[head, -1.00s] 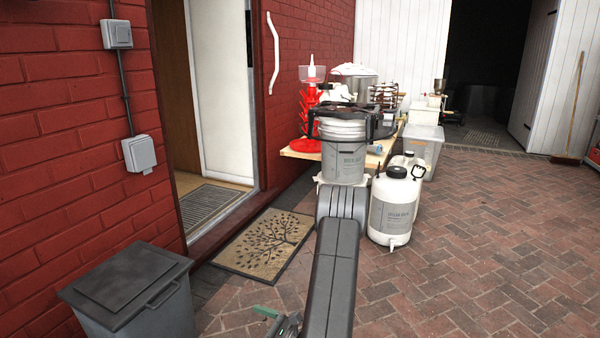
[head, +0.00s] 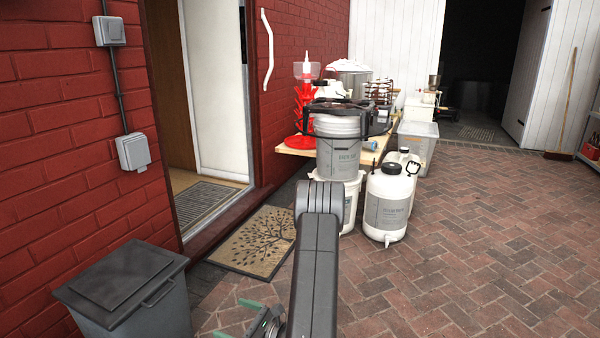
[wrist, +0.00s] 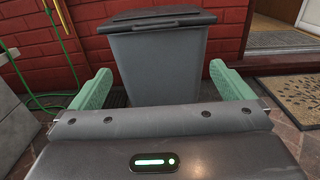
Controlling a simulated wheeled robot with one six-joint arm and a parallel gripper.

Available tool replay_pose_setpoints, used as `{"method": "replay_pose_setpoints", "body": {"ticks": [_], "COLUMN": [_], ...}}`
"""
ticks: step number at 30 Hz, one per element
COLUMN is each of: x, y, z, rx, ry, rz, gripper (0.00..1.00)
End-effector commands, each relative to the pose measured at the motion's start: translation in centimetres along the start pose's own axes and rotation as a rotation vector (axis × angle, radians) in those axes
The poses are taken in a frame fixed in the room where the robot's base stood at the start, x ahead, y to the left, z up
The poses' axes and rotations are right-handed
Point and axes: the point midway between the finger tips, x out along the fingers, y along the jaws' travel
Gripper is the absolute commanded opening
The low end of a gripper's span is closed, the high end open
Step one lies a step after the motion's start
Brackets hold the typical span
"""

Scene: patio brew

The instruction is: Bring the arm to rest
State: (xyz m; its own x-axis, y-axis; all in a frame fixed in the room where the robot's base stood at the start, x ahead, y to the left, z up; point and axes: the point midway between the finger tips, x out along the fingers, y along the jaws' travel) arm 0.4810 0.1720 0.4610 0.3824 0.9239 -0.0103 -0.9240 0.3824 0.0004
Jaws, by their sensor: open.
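My gripper (wrist: 162,90) is open and empty, with its two green fingers spread wide apart in the wrist view. A grey lidded bin (wrist: 160,58) stands beyond the fingers, apart from them. In the head view my gripper (head: 243,318) shows low in the picture, partly cut off by the bottom edge. It is right of the grey bin, above the brick paving. My arm link rises in front of it and hides part of the ground behind.
A doormat (head: 255,241) lies before the open doorway. White kegs (head: 388,208) and a bucket (head: 339,150) stand by a crowded wooden table (head: 297,150). A green hose (wrist: 55,50) hangs on the red wall. The paving on the right (head: 480,250) is clear.

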Motion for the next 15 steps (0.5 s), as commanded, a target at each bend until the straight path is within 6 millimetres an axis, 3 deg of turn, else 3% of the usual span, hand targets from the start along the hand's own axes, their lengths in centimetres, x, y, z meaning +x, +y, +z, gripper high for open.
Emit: {"method": "replay_pose_setpoints", "body": {"ticks": [5,15], "x": [-1.04,-0.85], "y": [-0.03,0.02], "z": [0.02,0.04], "rx": [-0.001,-0.001], "ry": [-0.001,-0.001], "rz": [0.0,0.001], "gripper": [1.0,1.0]}}
